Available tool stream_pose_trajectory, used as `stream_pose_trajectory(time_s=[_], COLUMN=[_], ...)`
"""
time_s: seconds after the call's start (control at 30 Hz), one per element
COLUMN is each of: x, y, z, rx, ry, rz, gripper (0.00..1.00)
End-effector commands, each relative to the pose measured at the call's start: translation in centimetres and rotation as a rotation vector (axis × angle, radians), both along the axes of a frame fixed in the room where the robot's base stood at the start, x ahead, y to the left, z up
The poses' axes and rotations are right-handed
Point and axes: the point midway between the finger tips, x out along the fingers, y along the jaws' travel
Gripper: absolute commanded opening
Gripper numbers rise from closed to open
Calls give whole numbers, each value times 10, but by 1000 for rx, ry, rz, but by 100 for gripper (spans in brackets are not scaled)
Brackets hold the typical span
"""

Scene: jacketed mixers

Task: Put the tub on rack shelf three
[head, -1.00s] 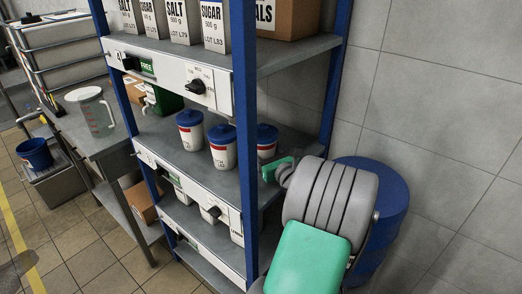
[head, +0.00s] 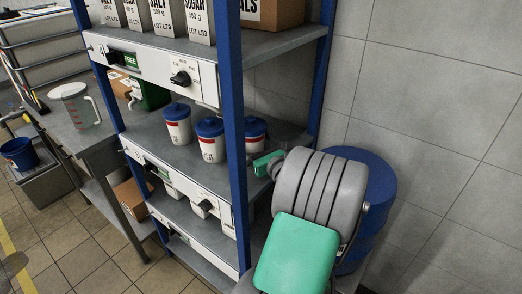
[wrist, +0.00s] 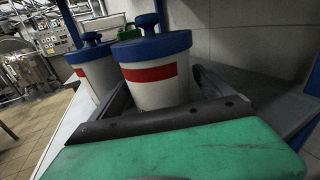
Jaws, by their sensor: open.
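Three white tubs with blue lids and red bands stand on the rack's middle visible shelf (head: 150,130): a left tub (head: 177,126), a middle tub (head: 211,142) and a right tub (head: 256,128), partly behind the blue post. In the wrist view, my gripper (wrist: 163,95) is open, with its dark fingers on either side of the nearest tub (wrist: 153,75). I cannot tell whether they touch it. A second tub (wrist: 93,68) is close by on the left. In the head view the fingers are hidden by the post and my arm.
The shelf above holds SALT and SUGAR packs (head: 165,16) and a carton (head: 275,12); its front panel carries a FREE sign (head: 129,60). A lower shelf holds more white containers. A blue drum (head: 372,180) stands right of the rack. A bench with a jug (head: 75,107) is left.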

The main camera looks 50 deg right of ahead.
Motion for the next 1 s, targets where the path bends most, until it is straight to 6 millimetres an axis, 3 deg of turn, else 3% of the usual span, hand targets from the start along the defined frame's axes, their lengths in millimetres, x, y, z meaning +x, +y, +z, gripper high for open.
stream_pose_trajectory(time_s=[0.2,0.4,0.57,1.0], x=[-55,-94,-104,-104], y=[12,23,27,26], z=[0,0,0,0], rx=[1,2,-1,-1], ry=[-1,0,-1,-1], rz=[-10,-7,-2,-2], gripper=[91,91,91,91])
